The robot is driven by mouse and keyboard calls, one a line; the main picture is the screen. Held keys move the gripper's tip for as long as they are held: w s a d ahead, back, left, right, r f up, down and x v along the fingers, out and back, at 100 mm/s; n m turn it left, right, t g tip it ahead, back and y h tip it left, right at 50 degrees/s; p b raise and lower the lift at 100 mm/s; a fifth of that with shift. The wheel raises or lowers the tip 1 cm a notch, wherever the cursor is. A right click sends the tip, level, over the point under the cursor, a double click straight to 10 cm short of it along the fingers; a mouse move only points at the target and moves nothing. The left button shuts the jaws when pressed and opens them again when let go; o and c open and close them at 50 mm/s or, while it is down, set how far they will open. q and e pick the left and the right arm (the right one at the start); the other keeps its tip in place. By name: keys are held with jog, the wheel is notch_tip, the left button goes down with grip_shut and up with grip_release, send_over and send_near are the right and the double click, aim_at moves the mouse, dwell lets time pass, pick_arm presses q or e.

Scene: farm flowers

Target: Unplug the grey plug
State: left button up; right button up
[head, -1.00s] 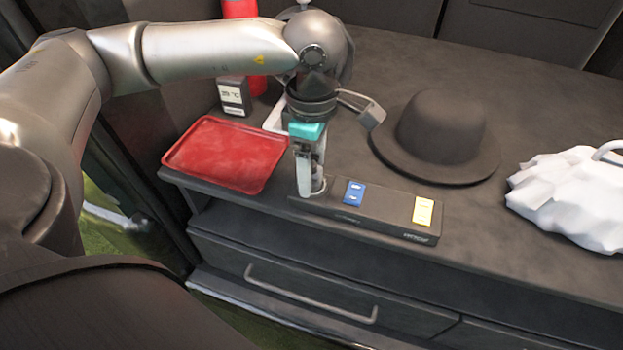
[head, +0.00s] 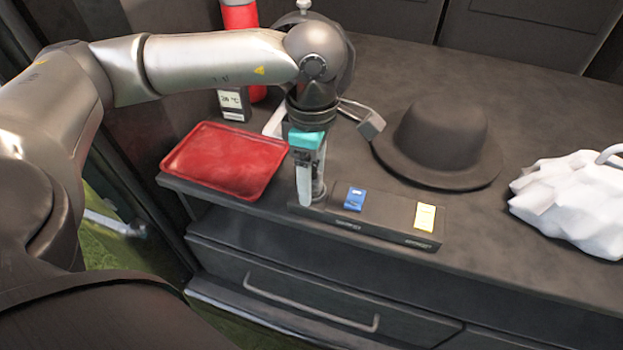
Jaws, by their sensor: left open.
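My left gripper (head: 311,198) points straight down over the left end of a black power strip (head: 385,223) near the counter's front edge. Its fingertips are at the strip's top, and a small grey part shows between and beside them; I cannot tell if it is the grey plug or part of the finger. The gripper is open. A blue plug (head: 354,199) sits in the middle of the strip and a yellow plug (head: 425,217) at its right end. My right gripper is not in view.
A red tray (head: 225,160) lies left of the gripper, close to it. A dark hat (head: 440,140) is behind the strip, and a white crumpled bag (head: 575,200) is at right. A small display box (head: 234,104) stands at the back left. A drawer handle (head: 310,308) juts out below.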

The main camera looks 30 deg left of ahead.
aim_at(313, 170)
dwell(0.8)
pick_arm(q)
jog(key=shift+c, duration=0.3)
grip_shut()
jog(key=shift+r, duration=0.1)
dwell(0.6)
jog(key=shift+r+p, duration=1.9)
jog(key=shift+r, duration=1)
